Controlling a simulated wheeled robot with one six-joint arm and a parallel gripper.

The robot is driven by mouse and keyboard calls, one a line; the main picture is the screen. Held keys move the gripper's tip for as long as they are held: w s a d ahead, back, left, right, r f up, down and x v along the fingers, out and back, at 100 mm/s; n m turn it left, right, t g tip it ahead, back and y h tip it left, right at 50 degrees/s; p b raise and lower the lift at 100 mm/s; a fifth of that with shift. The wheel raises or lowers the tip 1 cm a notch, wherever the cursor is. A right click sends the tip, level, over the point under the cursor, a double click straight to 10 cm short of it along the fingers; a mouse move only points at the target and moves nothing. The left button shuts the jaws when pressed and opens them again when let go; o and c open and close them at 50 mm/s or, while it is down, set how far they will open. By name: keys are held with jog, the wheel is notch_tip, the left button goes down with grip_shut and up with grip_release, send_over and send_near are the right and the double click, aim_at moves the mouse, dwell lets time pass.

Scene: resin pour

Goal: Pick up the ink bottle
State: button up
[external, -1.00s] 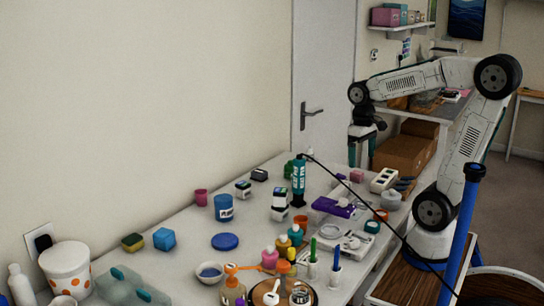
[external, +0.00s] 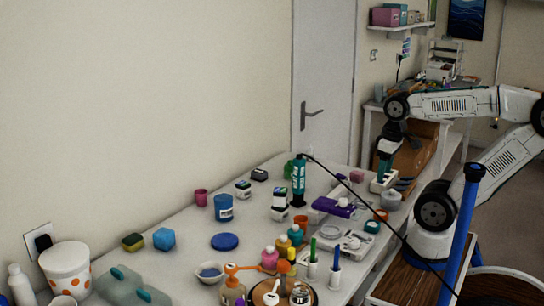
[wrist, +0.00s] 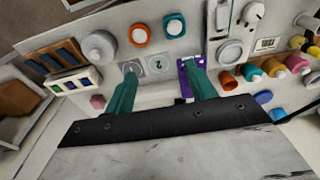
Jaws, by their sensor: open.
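Several small coloured bottles stand mid-bench: a pink one (external: 270,259), a teal one (external: 295,236) and a yellow one. I cannot tell which of them is the ink bottle. In the wrist view, small bottles stand in a row at the right, including a teal one (wrist: 252,73) and a yellow one (wrist: 274,67). My gripper (external: 385,163) points down over the bench's far right end, well away from these bottles. In the wrist view its teal fingers (wrist: 160,72) are apart, with nothing held between them.
A tall teal heat tool (external: 298,180) with a black cord stands behind the bottles. A purple item (external: 332,208), a grey lidded jar (external: 391,201) and an orange ring (wrist: 138,34) lie nearer my gripper. A blue post (external: 462,230) rises in front.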

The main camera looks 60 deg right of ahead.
notch_tip(320, 180, up, 6)
jog(key=w+r+m+y, duration=0.25)
jog(key=w+m, duration=0.25)
jog(key=w, duration=0.4)
jog(key=w+d+m+t+y, duration=0.1)
jog(key=w+d+m, duration=0.15)
jog(key=w, duration=0.25)
jog(key=w+d+r+m+t+y, duration=0.1)
jog(key=w+d+m, duration=0.1)
jog(key=w+m, duration=0.3)
jog(key=w+d+m+t+y, duration=0.1)
jog(key=w+d+m+y, duration=0.1)
jog(key=w, duration=0.4)
jog(key=m+t+h, duration=0.1)
jog(key=m+t, duration=0.7)
jog(key=m, duration=0.9)
send_over(313, 152)
jog(key=s+d, duration=0.3)
jog(key=s, duration=0.2)
notch_tip(313, 152, down, 5)
jog(key=f, duration=1.9)
jog(key=shift+w+d+f, duration=0.15)
jog(key=shift+w+d, duration=0.1)
jog(key=shift+w, duration=0.05)
jog(key=x, duration=0.7)
jog(key=shift+w+f, duration=0.25)
jog(key=shift+f, duration=0.05)
jog(key=c, duration=1.1)
